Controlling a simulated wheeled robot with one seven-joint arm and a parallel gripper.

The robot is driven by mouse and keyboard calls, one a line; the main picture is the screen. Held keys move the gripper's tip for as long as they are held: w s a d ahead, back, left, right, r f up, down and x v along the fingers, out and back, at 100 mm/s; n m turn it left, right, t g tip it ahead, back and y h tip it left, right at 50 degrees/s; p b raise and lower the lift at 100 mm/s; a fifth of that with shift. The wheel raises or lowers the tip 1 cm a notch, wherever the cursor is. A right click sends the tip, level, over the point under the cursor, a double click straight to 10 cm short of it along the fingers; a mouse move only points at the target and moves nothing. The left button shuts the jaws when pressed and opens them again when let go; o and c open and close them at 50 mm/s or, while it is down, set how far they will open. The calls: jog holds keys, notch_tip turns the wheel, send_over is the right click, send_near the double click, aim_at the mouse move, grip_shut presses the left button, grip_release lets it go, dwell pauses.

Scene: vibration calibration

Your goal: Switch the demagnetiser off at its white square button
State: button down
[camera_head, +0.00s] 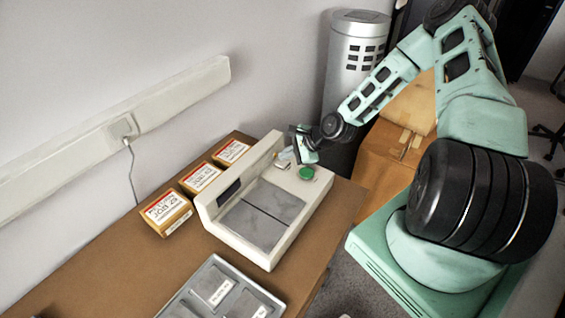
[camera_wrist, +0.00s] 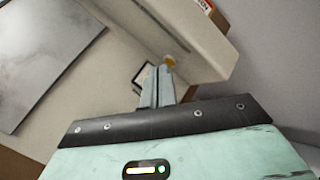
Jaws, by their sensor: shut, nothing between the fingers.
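The demagnetiser (camera_head: 225,222) is a cream box with grey plates on its top, standing on the brown table. A green round button (camera_head: 306,173) is at its far right end. The white square button (camera_head: 283,164) shows as a small pale patch to the left of the green one, close to my gripper (camera_head: 291,152). In the wrist view, my gripper (camera_wrist: 158,72) is shut and empty. Its fingertips overlap a dark-framed pale square (camera_wrist: 143,76), seemingly this button, and hide part of it. I cannot tell whether they touch it. A small amber spot (camera_wrist: 170,60) is just beyond the tips.
Three labelled cardboard boxes (camera_head: 201,178) stand along the wall side of the table. A grey compartment tray (camera_head: 190,299) is at the front. The demagnetiser's raised back wall (camera_wrist: 190,35) rises close beside the fingertips. A silver perforated cylinder (camera_head: 352,70) stands behind the table.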

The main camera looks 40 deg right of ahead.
aim_at(286, 164)
jog(key=shift+r, duration=0.1)
notch_tip(286, 164, up, 5)
jog(key=p, duration=0.4)
dwell(0.8)
jog(key=s+a+r+n+g+h+b, duration=0.1)
jog(key=s+a+r+n+g+b, duration=0.2)
jog(key=a+n, duration=0.55)
jog(key=s+a+r+n+g+h+b, duration=0.1)
jog(key=s+a+r+n+g, duration=0.25)
jog(key=s+a+n, duration=0.45)
jog(key=s+a+r+n+b, duration=0.1)
jog(key=s+a+r+n, duration=0.2)
jog(key=s, duration=0.3)
jog(key=s+a+r+n+g+h+b, duration=0.1)
jog(key=s+a+r+n, duration=0.3)
jog(key=s+n, duration=0.1)
jog(key=s+a+r+n+h+b, duration=0.1)
jog(key=s+a+r+n+b, duration=0.1)
jog(key=s, duration=0.5)
jog(key=shift+s+a+r+n, duration=0.4)
jog(key=shift+a+r+n, duration=0.35)
jog(key=shift+n, duration=0.3)
